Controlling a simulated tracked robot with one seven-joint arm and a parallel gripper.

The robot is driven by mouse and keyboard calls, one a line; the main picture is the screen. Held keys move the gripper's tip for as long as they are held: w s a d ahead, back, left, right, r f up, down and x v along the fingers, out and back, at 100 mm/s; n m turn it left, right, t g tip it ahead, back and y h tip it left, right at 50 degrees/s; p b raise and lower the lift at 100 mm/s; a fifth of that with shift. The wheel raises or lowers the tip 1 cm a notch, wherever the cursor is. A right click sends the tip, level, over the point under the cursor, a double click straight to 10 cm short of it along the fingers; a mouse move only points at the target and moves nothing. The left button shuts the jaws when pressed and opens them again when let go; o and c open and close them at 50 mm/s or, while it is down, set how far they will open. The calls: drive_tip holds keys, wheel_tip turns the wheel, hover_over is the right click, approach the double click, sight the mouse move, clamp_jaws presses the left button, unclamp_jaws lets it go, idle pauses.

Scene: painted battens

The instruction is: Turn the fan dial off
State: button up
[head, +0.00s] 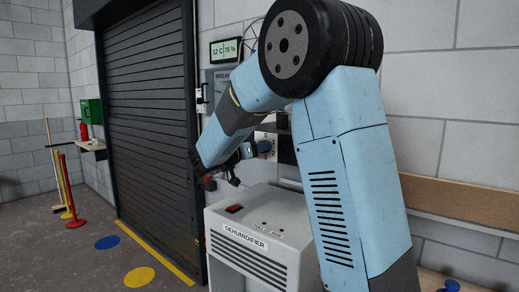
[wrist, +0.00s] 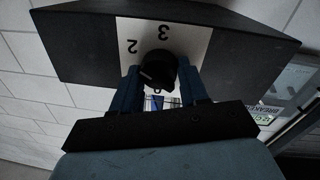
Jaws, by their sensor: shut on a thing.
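The fan dial (wrist: 158,66) is a round black knob on a white plate (wrist: 196,38) on a dark box.
A grey dehumidifier (head: 243,230) with a red switch stands just below my gripper. A dark roller shutter (head: 150,110) is to the left. A breaker box (head: 224,82) and a climate display (head: 224,50) are on the wall. Red and yellow posts stand far left.

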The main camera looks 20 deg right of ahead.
drive_tip(key=shift+a+f+n, duration=0.1)
drive_tip(key=shift+a+n, duration=0.05)
drive_tip(key=shift+n, duration=0.15)
drive_tip(key=n+t, duration=0.1)
drive_tip(key=n, duration=1.5)
drive_tip(key=n+t, duration=0.1)
drive_tip(key=n, duration=0.7)
drive_tip(key=shift+s+f+t+y, duration=0.1)
drive_tip(key=shift+f+t+y, duration=0.2)
drive_tip(key=shift+f+y, duration=0.1)
drive_tip(key=shift+n, duration=0.4)
drive_tip(key=o, duration=1.1)
drive_tip(key=shift+r, duration=0.1)
drive_tip(key=shift+c, duration=0.2)
